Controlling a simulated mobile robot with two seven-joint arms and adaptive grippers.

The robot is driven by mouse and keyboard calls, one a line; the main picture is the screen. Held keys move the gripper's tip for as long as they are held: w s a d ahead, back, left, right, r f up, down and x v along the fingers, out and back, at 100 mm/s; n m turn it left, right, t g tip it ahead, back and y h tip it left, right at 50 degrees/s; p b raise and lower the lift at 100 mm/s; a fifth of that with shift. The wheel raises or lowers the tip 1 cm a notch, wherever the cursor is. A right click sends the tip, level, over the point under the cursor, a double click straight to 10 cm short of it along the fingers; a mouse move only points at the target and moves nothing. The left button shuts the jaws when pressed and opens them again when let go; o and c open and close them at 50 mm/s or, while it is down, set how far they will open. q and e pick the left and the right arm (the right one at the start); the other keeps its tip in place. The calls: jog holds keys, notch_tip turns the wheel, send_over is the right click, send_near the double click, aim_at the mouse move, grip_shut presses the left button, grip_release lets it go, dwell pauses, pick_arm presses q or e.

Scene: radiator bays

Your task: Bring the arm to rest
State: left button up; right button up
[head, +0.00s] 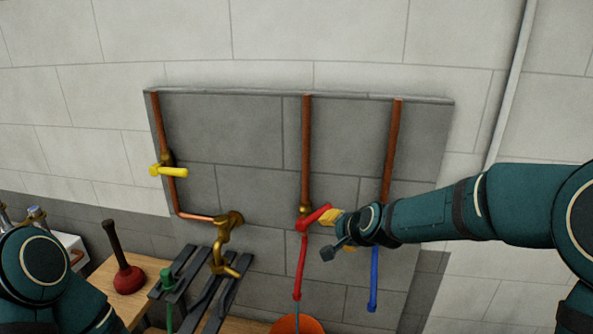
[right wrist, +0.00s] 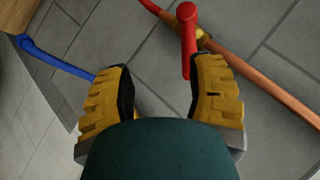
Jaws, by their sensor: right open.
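My right arm comes in from the right in the head view. Its gripper (head: 335,217), with yellow finger pads, is beside the red valve handle (head: 314,217) on the middle copper pipe. In the right wrist view the gripper (right wrist: 162,68) is open with nothing clamped in it. The red handle (right wrist: 187,42) shows just ahead, its lower end near the inner side of the right-hand finger. I cannot tell whether they touch. Part of my left arm shows at the lower left of the head view, but its gripper is not in view.
A grey panel (head: 236,132) carries copper pipes, a yellow handle (head: 168,170), a brass tap (head: 227,228) and a blue pipe (head: 374,280). An orange bucket (head: 297,326) is under the red pipe (head: 299,268). A plunger (head: 127,279) stands on a wooden surface at left.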

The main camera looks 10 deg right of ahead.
jog(key=s+a+f+n+g+b, duration=0.15)
jog(key=s+f, duration=0.35)
jog(key=f, duration=0.6)
jog(key=s+a+f+n+g+b, duration=0.15)
jog(key=s+f, duration=0.35)
jog(key=f, duration=0.6)
jog(key=s+a+f+n+g+b, duration=0.1)
jog(key=s+f+n+g+b, duration=0.3)
jog(key=f, duration=0.7)
jog(key=s+a+f+y+b, duration=0.1)
jog(key=s+a+f, duration=0.1)
jog(key=s+f, duration=0.5)
jog(key=s, duration=0.4)
jog(key=shift+s+a+f+g+y, duration=0.3)
jog(key=shift+a+f+g, duration=0.1)
